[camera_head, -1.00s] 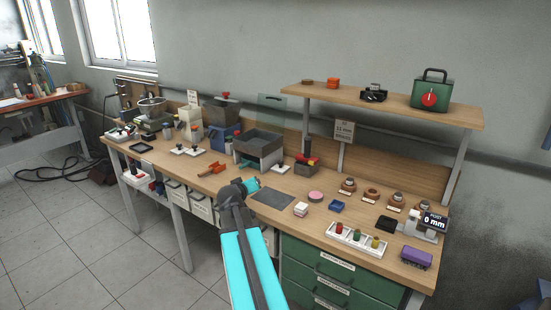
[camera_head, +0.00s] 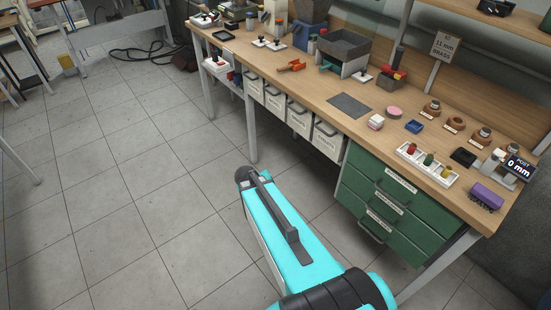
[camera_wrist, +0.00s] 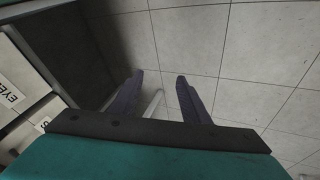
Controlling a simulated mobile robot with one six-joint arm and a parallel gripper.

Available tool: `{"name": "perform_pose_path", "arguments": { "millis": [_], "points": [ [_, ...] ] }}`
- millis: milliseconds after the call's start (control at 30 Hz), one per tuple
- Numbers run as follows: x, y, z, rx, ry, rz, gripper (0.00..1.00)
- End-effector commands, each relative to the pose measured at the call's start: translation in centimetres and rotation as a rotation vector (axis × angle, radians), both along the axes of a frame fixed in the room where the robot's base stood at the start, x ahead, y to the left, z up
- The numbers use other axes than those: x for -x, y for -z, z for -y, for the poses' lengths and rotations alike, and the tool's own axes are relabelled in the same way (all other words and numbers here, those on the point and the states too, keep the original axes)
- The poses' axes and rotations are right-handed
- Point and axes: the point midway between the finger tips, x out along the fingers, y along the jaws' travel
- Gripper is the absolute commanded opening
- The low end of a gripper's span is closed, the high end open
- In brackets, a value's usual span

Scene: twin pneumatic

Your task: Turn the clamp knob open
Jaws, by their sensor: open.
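My gripper (camera_wrist: 159,76) shows in the wrist view with two dark fingers apart and nothing between them. It points down over the tiled floor beside the bench's white bins, clear of everything on the bench top. In the head view its fingers are hidden; only my arm shows. I cannot tell for sure which part is the clamp knob. An orange-red tool, perhaps a clamp (camera_head: 291,66), lies on the bench top left of the grey open box (camera_head: 344,45). A small block with red and yellow parts (camera_head: 392,76) stands right of that box.
The wooden bench (camera_head: 335,88) carries a dark mat (camera_head: 350,105), a white tray of coloured pegs (camera_head: 427,163), a purple block (camera_head: 485,196) and a readout showing 0 mm (camera_head: 519,168). Green drawers (camera_head: 385,200) and white bins (camera_head: 300,117) sit below.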

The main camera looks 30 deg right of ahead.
Motion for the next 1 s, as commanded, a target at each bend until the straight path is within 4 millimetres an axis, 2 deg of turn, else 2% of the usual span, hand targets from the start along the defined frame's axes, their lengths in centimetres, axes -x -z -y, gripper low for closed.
{"name": "perform_pose_path", "arguments": {
  "millis": [33,100,300,467,600,700,833,900,1000],
  "points": [
    [1.2,1.6,-1.6,-0.018,-0.012,-0.036,0.42],
    [2.9,3.6,-3.6,-0.042,-0.027,-0.083,0.42],
    [8.4,8.7,-8.9,-0.112,-0.061,-0.227,0.42],
    [13.9,12.2,-12.6,-0.167,-0.080,-0.356,0.42],
    [19.2,14.5,-15.4,-0.221,-0.089,-0.476,0.42],
    [23.0,15.6,-17.2,-0.264,-0.087,-0.564,0.42],
    [27.9,15.8,-19.4,-0.345,-0.072,-0.686,0.42],
    [29.3,15.5,-20.3,-0.387,-0.067,-0.732,0.42],
    [30.3,15.0,-21.0,-0.423,-0.070,-0.776,0.42]
  ]
}}
